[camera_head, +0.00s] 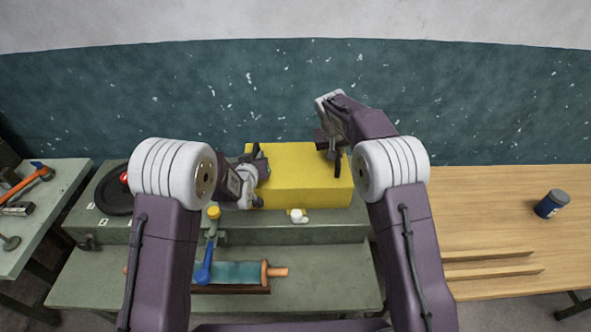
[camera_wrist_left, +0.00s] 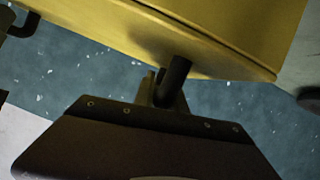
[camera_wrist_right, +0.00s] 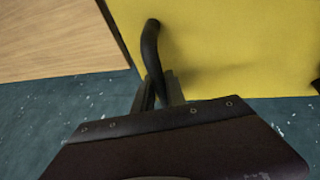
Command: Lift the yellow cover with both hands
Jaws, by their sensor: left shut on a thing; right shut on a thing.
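The yellow cover (camera_head: 300,180) is a box shape on the raised back shelf of the green bench, with dark handles at its left and right ends. My left gripper (camera_head: 262,170) is at its left end. In the left wrist view the gripper (camera_wrist_left: 165,90) is shut on a dark handle on the cover (camera_wrist_left: 210,25). My right gripper (camera_head: 335,155) is at the right end. In the right wrist view the gripper (camera_wrist_right: 160,88) is shut on the other dark handle (camera_wrist_right: 151,50) beside the yellow face (camera_wrist_right: 230,50). I cannot tell whether the cover's underside touches the shelf.
A blue-handled tool (camera_head: 206,262) and a teal roller (camera_head: 235,273) lie on the lower bench. A small white item (camera_head: 298,215) is in front of the cover. A blue can (camera_head: 551,204) stands on the wooden table (camera_head: 480,205) at right.

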